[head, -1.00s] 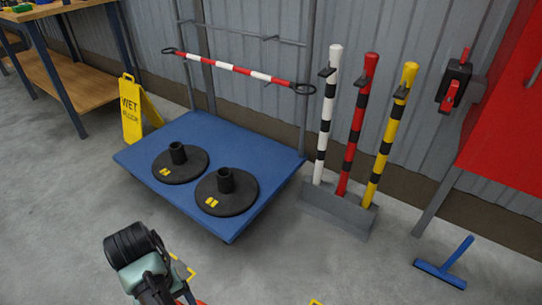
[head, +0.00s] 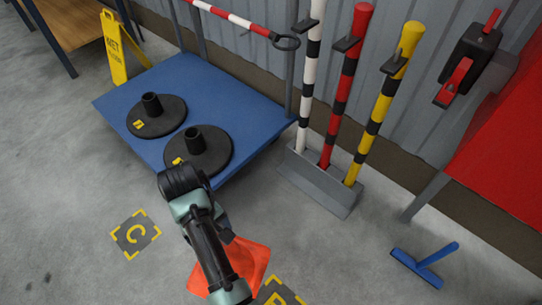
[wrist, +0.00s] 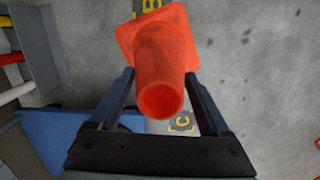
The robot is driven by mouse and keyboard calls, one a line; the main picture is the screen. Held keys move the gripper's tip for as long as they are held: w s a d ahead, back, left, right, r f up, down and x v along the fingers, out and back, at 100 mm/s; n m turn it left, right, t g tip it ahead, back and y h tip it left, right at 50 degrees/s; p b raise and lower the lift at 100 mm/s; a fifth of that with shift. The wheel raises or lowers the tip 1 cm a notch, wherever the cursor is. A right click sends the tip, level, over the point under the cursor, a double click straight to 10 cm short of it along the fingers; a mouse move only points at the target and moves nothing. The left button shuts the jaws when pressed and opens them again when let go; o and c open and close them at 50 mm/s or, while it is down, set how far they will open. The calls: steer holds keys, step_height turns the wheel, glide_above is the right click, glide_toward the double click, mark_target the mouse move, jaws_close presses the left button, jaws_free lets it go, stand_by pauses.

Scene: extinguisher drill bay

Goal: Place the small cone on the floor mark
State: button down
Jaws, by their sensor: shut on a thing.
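The small orange cone (wrist: 160,50) is between the two fingers of my gripper (wrist: 164,88) in the wrist view, its open top towards the camera and its square base farther away. My gripper is shut on it near the top. In the head view the cone's orange base (head: 255,258) shows beside my arm, which hides much of the cone. It looks held above the floor. A floor mark C (head: 135,233) with yellow corners lies left of the cone; it also shows in the wrist view (wrist: 182,122). Another mark (head: 282,292), lettered B in the wrist view (wrist: 150,5), is partly cut off.
A blue platform (head: 108,104) holds two black round bases (head: 160,124). Striped posts stand in a grey rack (head: 318,183). A yellow wet-floor sign (head: 113,48) stands at upper left. A blue squeegee (head: 418,268) lies at right. Floor around mark C is clear.

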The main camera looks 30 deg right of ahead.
steer(key=s+d+f+n+t+h, duration=0.1)
steer(key=s+d+f+n, duration=0.7)
steer(key=s+f+n, duration=0.55)
step_height(320, 180, down, 10)
steer(key=b, duration=0.6)
steer(key=shift+d+r, duration=0.15)
steer(key=shift+d, duration=0.1)
steer(key=shift+s, duration=0.1)
jaws_free()
